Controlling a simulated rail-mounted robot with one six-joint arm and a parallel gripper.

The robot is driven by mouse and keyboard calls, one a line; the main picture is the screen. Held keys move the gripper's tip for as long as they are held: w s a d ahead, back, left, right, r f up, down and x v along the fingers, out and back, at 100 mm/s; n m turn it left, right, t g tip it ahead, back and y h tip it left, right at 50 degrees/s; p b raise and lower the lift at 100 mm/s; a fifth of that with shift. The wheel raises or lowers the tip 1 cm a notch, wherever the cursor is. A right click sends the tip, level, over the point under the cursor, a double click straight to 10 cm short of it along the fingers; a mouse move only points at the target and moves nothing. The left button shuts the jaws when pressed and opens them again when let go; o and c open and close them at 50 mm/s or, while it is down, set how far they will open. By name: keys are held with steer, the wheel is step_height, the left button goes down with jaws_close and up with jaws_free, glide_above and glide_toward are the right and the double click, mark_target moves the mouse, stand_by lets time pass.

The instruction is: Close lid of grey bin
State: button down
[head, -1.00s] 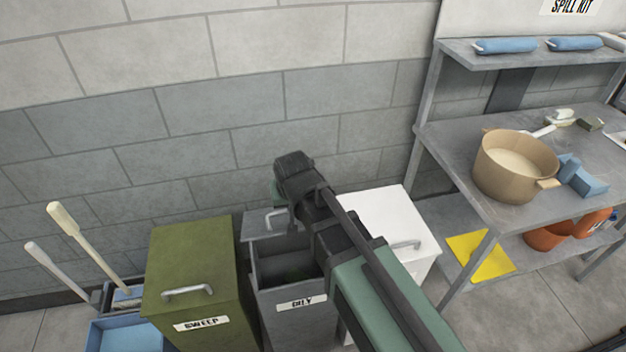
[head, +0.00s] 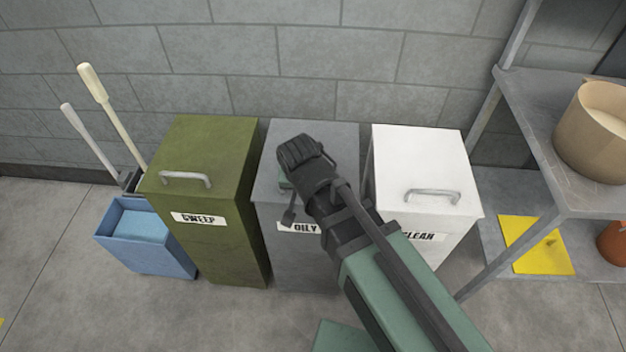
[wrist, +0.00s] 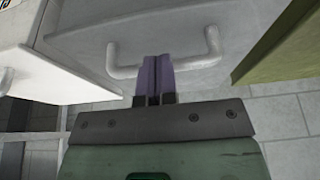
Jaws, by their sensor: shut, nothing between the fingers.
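The grey bin (head: 262,220), labelled OILY, stands between the green and white bins. Its lid (head: 341,135) lies flat over the top, with no dark opening showing. My gripper (head: 289,216) is over the lid's front part, largely hidden by my wrist in the head view. In the wrist view my gripper (wrist: 153,75) shows two purple fingers pressed together, with nothing between them. They overlap the lid's handle (wrist: 125,68) in the picture; I cannot tell whether they touch it. The handle is hidden in the head view.
The green SWEEP bin (head: 210,140) stands close on the left, the white CLEAN bin (head: 420,155) close on the right. A blue bucket (head: 150,255) with mops is further left. A shelf unit (head: 530,115) with a pot is at right. The floor in front is open.

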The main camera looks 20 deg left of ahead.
steer(key=shift+s+d+f, duration=0.1)
steer(key=shift+s+f, duration=0.15)
stand_by(0.3)
